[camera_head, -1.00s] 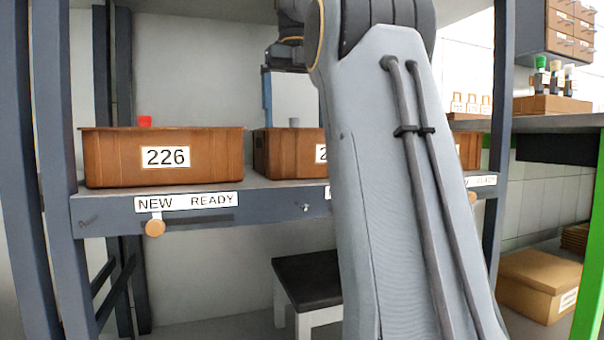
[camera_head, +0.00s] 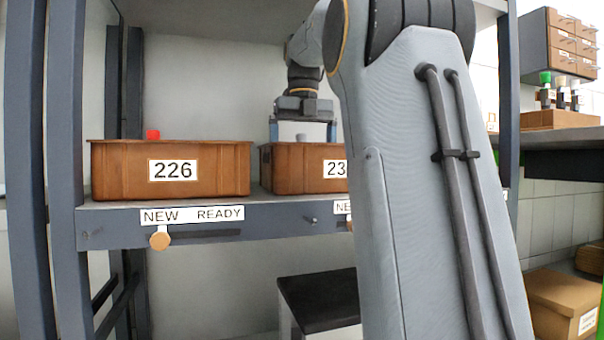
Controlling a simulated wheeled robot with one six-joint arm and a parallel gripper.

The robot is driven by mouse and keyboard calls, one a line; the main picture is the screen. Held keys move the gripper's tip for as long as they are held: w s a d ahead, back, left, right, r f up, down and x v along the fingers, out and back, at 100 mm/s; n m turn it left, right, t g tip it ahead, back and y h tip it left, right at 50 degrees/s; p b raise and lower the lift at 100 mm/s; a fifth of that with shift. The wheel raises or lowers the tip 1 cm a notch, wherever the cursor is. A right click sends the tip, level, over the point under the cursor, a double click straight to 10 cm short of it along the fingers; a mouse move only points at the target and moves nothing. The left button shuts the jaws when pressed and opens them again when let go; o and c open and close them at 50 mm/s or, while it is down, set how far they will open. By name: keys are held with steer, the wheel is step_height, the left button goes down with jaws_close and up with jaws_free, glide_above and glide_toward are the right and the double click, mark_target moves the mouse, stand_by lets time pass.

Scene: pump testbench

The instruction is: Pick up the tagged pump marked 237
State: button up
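My gripper (camera_head: 302,132) points down over the bin. Its two fingers are apart, one at each side of the grey top in the picture, and I see no contact with it. The inside of the bin is hidden.
A brown bin (camera_head: 120,172) labelled 226 stands to the left, with a red top (camera_head: 153,134) showing above it. The shelf edge (camera_head: 275,226) carries "NEW READY" labels. Grey uprights stand at both sides. A dark stool (camera_head: 320,300) is below. My arm covers the middle right.

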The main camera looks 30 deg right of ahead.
steer(key=c, duration=2)
steer(key=shift+r, duration=0.15)
